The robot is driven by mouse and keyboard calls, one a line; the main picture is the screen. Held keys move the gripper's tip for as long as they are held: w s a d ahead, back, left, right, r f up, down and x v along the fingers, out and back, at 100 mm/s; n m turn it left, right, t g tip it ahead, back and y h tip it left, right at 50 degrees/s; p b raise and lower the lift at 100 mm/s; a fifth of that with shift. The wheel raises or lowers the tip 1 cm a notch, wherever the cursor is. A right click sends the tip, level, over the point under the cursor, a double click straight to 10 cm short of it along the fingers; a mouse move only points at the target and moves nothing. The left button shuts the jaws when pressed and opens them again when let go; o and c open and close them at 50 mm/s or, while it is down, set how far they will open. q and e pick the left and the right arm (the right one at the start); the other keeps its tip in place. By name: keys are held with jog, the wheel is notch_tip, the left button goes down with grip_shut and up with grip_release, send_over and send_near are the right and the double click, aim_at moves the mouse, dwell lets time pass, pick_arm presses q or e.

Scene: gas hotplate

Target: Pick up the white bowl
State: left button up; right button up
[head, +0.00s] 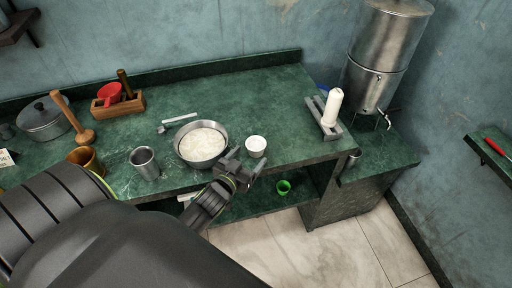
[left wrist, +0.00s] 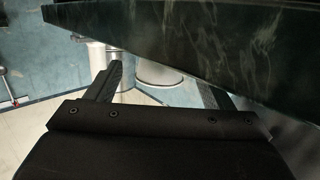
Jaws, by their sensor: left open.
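The white bowl (head: 256,146) is small and stands upright near the front edge of the green counter, right of a steel pan of white powder. My left gripper (head: 245,164) is open and empty, at the counter's front edge, just in front of and below the bowl; I cannot tell whether it touches it. In the left wrist view the two fingers (left wrist: 160,88) are spread apart, and the bowl cannot be made out for certain there. My right gripper is not in view.
The steel pan (head: 202,160) stands close left of the gripper, with a steel cup (head: 145,162) further left. A wooden mortar (head: 85,158) is beyond that. A candle-like white roll (head: 332,107) stands on a grey rack at right. The counter right of the bowl is clear.

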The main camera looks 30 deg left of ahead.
aim_at(252, 153)
pick_arm(q)
jog(key=w, duration=0.1)
jog(key=w+f, duration=0.1)
jog(key=w, duration=0.3)
jog(key=shift+w+a+f, duration=0.15)
jog(key=shift+w+a, duration=0.1)
jog(key=shift+a, duration=0.05)
jog(key=c, duration=1.1)
